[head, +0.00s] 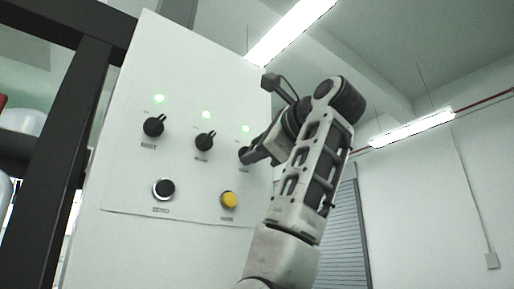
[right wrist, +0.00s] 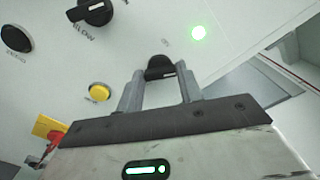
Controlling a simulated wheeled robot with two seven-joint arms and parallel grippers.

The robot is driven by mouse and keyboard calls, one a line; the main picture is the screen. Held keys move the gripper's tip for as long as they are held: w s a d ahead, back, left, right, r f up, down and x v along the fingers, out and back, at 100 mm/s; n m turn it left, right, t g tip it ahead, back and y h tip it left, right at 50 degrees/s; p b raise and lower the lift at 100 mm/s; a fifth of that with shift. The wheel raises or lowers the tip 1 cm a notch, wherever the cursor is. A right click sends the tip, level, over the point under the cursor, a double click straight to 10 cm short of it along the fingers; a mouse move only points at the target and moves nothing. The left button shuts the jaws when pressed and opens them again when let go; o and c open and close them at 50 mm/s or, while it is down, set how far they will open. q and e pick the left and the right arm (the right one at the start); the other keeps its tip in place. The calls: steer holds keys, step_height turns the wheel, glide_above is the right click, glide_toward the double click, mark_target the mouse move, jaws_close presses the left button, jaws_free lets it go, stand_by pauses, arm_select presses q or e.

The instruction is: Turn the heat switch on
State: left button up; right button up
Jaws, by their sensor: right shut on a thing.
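A white control panel (head: 185,60) carries three black rotary switches in a row, each with a lit green lamp above it. The left switch (head: 154,126) and the middle switch (head: 205,141) stand free. The right switch (head: 244,154) is partly hidden by my right gripper (head: 250,156). In the right wrist view the right switch (right wrist: 160,67) sits between the fingertips of my right gripper (right wrist: 160,80), which is shut on it. Its lamp (right wrist: 198,32) glows green. My left gripper is out of view.
Below the switches are a black button (head: 163,189) and a yellow button (head: 229,200). A dark frame post (head: 62,150) stands left of the panel. A yellow and red object (right wrist: 47,128) shows at the left in the right wrist view. The room right of my arm looks open.

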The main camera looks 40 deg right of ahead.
steer(key=shift+f, duration=0.1)
steer(key=o, duration=1)
steer(key=shift+s, duration=0.1)
arm_select(q)
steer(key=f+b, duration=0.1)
steer(key=b, duration=0.1)
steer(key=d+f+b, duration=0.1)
steer(key=b, duration=0.2)
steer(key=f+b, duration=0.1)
steer(key=b, duration=0.2)
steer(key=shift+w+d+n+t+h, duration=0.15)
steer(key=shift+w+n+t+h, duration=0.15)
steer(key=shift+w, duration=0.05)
arm_select(e)
steer(key=s, duration=0.5)
steer(key=s+a, duration=0.1)
steer(key=s, duration=0.9)
steer(key=shift+s+a, duration=0.35)
steer(key=shift+a, duration=0.05)
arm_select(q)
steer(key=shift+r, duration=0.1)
